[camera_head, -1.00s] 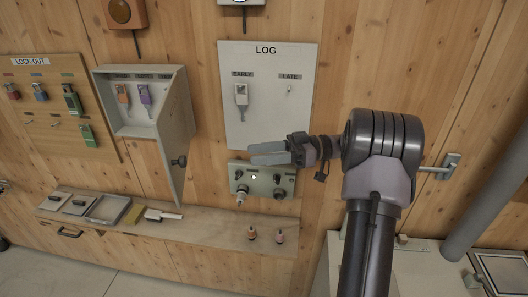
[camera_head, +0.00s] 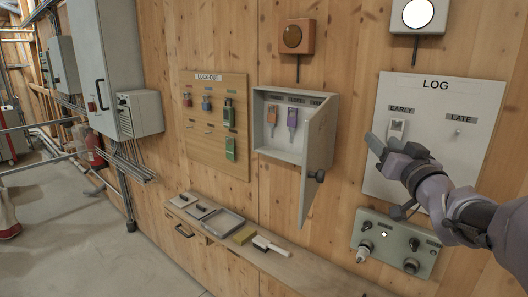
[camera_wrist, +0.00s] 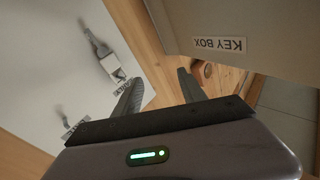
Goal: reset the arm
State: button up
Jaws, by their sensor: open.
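My gripper (camera_head: 378,146) is in front of the lower left part of the LOG board (camera_head: 470,100) in the head view, with its fingers pointing up and left. In the wrist view my gripper (camera_wrist: 160,90) shows its two fingers spread apart with nothing between them. A tag (camera_head: 397,128) hangs under EARLY on the board, just above the fingers; it also shows in the wrist view (camera_wrist: 112,68), apart from them. The LATE hook looks empty. My forearm comes in from the right edge.
The key box (camera_head: 270,140) has its door (camera_head: 318,160) standing open left of my gripper; its label side (camera_wrist: 230,35) is close in the wrist view. A control panel (camera_head: 395,243) is below. A shelf (camera_head: 290,268) runs along the wall. The lock-out board (camera_head: 213,145) is further left.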

jog(key=s+a+f+m+g+b, duration=0.1)
jog(key=s+a+f+g+b, duration=0.3)
jog(key=s+f, duration=0.7)
jog(key=s+a+f+g+y+b, duration=0.1)
jog(key=s+a+f+g+b, duration=0.4)
jog(key=s+a+f, duration=0.3)
jog(key=s+a+f+m+g+b, duration=0.1)
jog(key=s+a+f+g+b, duration=0.3)
jog(key=s+f, duration=1.1)
notch_tip(320, 180, down, 6)
jog(key=shift+a+m+g+b, duration=0.3)
jog(key=shift+a+b, duration=0.45)
jog(key=shift+a, duration=0.45)
